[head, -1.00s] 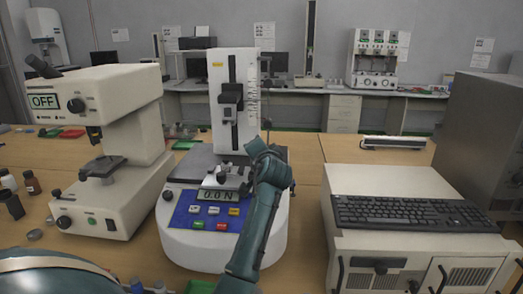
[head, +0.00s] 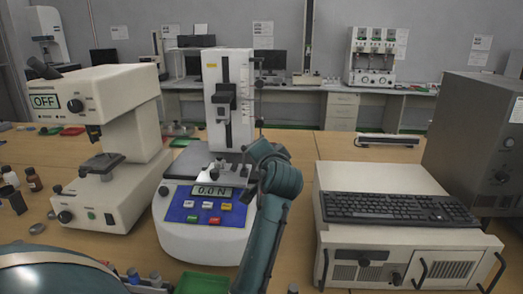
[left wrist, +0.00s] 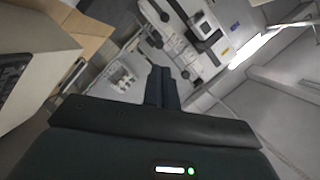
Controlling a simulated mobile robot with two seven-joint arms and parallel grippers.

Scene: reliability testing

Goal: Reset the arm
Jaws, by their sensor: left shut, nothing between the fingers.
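My teal arm rises from the bottom of the head view, and its wrist end stands in front of the right side of the white force tester (head: 170,222). My right gripper is not in view.
A white hardness-tester-like machine (head: 120,95) marked OFF stands left of the force tester. At right, a keyboard (head: 398,208) lies on a beige unit (head: 350,182), with a grey cabinet (head: 470,135) behind. Small bottles (head: 33,180) stand at far left. Bare wooden table (head: 310,150) shows between tester and unit.

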